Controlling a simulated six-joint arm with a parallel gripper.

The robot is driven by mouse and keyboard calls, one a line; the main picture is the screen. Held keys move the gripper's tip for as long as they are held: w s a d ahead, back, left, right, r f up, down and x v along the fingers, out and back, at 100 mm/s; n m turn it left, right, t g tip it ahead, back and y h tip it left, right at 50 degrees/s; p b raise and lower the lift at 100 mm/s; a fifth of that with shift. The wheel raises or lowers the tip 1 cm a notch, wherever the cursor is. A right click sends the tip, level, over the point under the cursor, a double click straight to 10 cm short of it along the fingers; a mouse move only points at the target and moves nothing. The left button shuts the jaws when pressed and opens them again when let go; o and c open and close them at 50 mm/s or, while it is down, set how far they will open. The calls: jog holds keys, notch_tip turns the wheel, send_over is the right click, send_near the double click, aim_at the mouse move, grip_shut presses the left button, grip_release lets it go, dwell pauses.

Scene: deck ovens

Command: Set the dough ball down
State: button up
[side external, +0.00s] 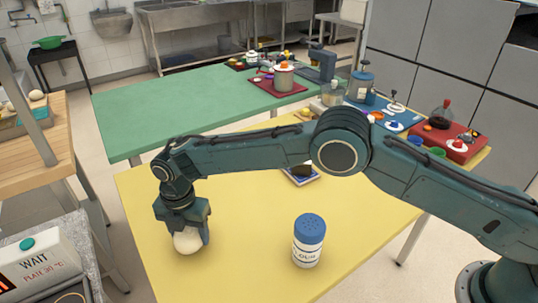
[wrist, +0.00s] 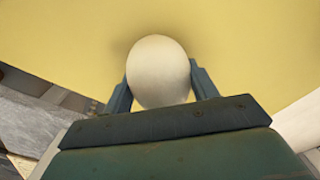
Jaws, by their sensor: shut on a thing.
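A pale cream dough ball (side external: 187,240) is between the two fingers of my gripper (side external: 184,232) near the left edge of the yellow table (side external: 262,200). In the wrist view the dough ball (wrist: 158,72) is held with a blue-grey finger on each side, and my gripper (wrist: 160,88) is shut on it. Yellow tabletop (wrist: 60,40) shows behind the ball. I cannot tell whether the ball touches the table or hangs just above it.
A shaker with a blue lid (side external: 309,241) stands upright to the right of my gripper. A small dark item on a blue-and-white block (side external: 299,174) lies behind my arm. A green table (side external: 190,101) is behind. The yellow surface between ball and shaker is clear.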

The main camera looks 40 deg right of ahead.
jog(key=shift+f, duration=0.4)
jog(key=shift+f, duration=0.1)
jog(key=o, duration=1.1)
jog(key=shift+c, duration=0.2)
notch_tip(320, 180, up, 12)
jog(key=shift+r, duration=0.1)
dwell(0.3)
